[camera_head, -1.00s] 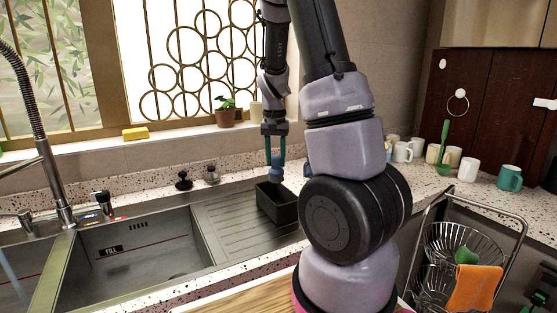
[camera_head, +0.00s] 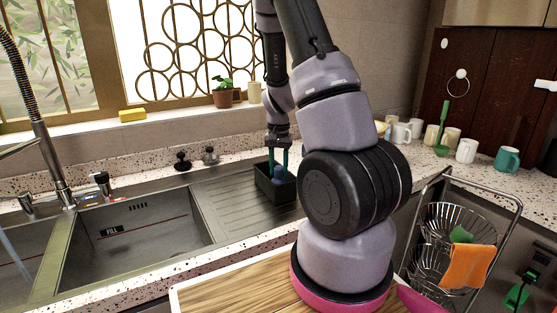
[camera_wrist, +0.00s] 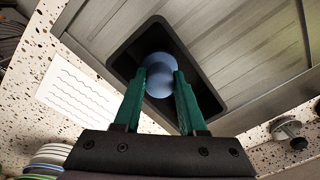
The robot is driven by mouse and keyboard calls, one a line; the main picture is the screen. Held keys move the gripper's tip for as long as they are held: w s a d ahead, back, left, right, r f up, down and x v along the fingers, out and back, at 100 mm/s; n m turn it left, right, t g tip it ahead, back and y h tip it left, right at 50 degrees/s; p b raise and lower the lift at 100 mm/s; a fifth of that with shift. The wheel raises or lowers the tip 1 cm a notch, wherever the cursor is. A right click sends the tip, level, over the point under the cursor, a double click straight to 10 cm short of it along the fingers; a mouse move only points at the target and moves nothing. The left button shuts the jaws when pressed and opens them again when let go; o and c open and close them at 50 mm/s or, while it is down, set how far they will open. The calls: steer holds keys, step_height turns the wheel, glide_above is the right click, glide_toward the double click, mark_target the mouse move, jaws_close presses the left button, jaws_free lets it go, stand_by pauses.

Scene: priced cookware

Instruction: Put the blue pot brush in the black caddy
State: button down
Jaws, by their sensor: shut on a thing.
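The blue pot brush (camera_wrist: 160,68) shows as a round blue top between my fingertips in the wrist view. It also shows low in the caddy opening in the head view (camera_head: 279,172). My gripper (camera_wrist: 160,85) has green fingers and is shut on the brush, pointing down over the caddy; it also shows in the head view (camera_head: 278,165). The black caddy (camera_head: 274,190) is an open rectangular box on the ribbed drainboard. Its rim (camera_wrist: 207,98) surrounds the brush in the wrist view. The brush's lower end is hidden, so I cannot tell whether it touches the caddy floor.
The steel sink (camera_head: 135,245) lies left of the drainboard (camera_head: 225,205). Two small knobs stand behind it, one black (camera_head: 182,160). Mugs (camera_head: 466,150) and a green brush (camera_head: 443,130) stand at the right. A white card (camera_wrist: 77,90) lies beside the caddy.

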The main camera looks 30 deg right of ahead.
steer(key=shift+f, duration=0.6)
steer(key=shift+c, duration=2)
jaws_free()
steer(key=shift+o, duration=0.3)
steer(key=o, duration=0.3)
steer(key=shift+o, duration=0.2)
steer(key=shift+r, duration=1.25)
